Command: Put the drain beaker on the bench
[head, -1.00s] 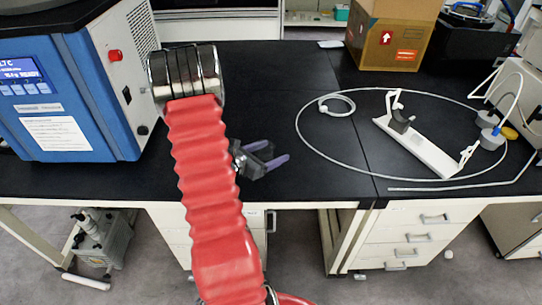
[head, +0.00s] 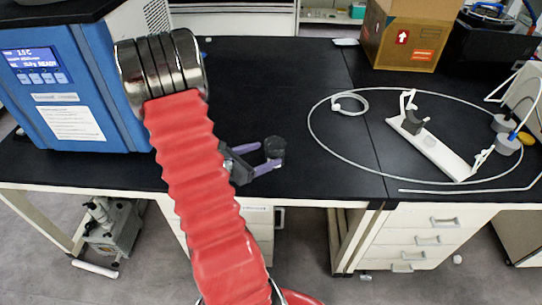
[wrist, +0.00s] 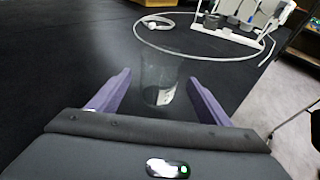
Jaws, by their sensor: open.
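The drain beaker (wrist: 160,80) is a clear, see-through cup in the wrist view. It stands out against the black bench, between and slightly beyond my fingertips. My gripper (wrist: 158,92) is open, with one purple finger on each side of the beaker and a visible gap to each. In the head view, a small dark round shape that seems to be the beaker (head: 275,147) shows at the tips of my gripper (head: 270,156). The black bench (head: 290,85) lies under it. I cannot tell for sure whether the beaker's base touches the bench.
The blue freeze dryer (head: 75,100) stands at the left, close to my red arm. A thin hose loop (head: 312,125) and a white stand (head: 440,148) lie to the right. A cardboard box (head: 405,35) is at the back right. The bench's middle is clear.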

